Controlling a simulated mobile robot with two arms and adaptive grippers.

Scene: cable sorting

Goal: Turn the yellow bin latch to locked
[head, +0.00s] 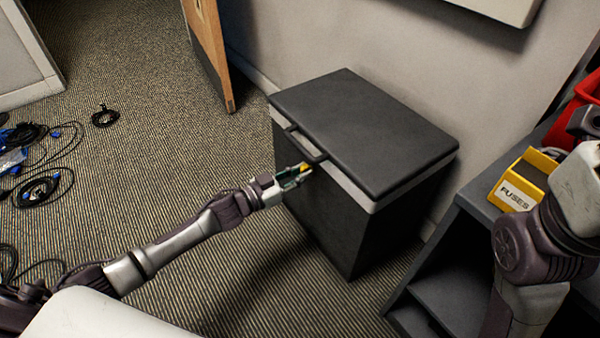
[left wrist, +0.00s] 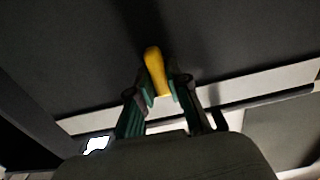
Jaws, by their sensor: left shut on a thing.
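The dark grey lidded bin (head: 365,130) stands on the carpet against the wall, with its lid down. The yellow latch (head: 305,167) is on the bin's front, just below the lid's handle. My left gripper (head: 298,172) is at the bin's front, shut on the yellow latch. In the left wrist view the latch (left wrist: 156,70) sticks out between the two fingertips (left wrist: 159,92). The fingers hide its base, and I cannot tell whether it stands at locked. My right arm shows at the right edge; its fingers are not clear in the picture.
A dark shelf (head: 450,285) stands right of the bin, bearing a yellow box marked FUSES (head: 518,186) and a red bin (head: 588,90). Coiled cables (head: 40,188) lie on the floor at left. A wooden panel (head: 208,50) stands behind.

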